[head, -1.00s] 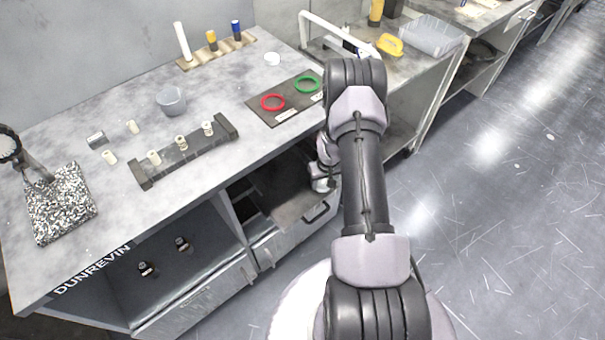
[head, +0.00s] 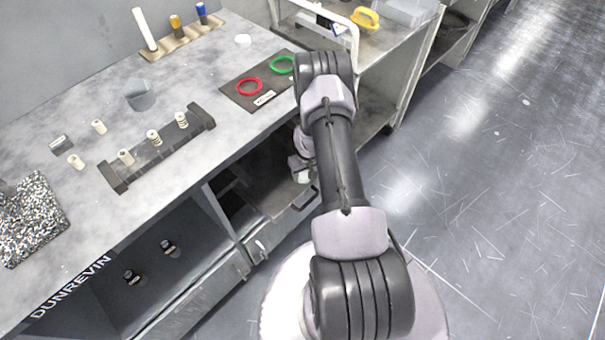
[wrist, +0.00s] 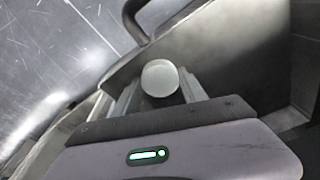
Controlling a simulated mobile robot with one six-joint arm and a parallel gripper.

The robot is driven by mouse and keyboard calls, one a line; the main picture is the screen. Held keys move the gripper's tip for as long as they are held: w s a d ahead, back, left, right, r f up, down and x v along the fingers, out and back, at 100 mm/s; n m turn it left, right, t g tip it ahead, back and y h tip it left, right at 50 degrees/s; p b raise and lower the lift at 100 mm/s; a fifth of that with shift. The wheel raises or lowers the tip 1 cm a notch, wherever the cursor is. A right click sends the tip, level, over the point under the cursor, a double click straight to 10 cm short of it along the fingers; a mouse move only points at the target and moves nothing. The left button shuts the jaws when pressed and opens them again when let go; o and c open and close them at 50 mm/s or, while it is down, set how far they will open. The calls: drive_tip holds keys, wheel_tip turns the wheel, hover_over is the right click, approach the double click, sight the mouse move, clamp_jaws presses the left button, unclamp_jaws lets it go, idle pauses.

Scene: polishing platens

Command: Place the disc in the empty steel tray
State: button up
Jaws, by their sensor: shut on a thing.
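My gripper (wrist: 160,86) is shut on a pale round disc (wrist: 160,76), which sits between its two fingers in the wrist view. In the wrist view a dark bar handle (wrist: 133,20) and a grey panel lie just beyond the disc. Another small white round piece (head: 243,40) lies on the bench top. I cannot make out a separate empty steel tray.
Open floor (head: 480,200) lies to the right.

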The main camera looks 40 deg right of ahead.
sight(306, 179)
drive_tip(key=shift+f+b, duration=0.25)
drive_tip(key=shift+b, duration=0.05)
drive_tip(key=o, duration=1.5)
drive_tip(key=shift+r, duration=0.1)
drive_tip(key=shift+r, duration=0.1)
wheel_tip(306, 179, up, 12)
drive_tip(key=s+p, duration=0.1)
drive_tip(key=p, duration=0.4)
drive_tip(key=shift+s+a, duration=0.25)
drive_tip(key=shift+s, duration=0.15)
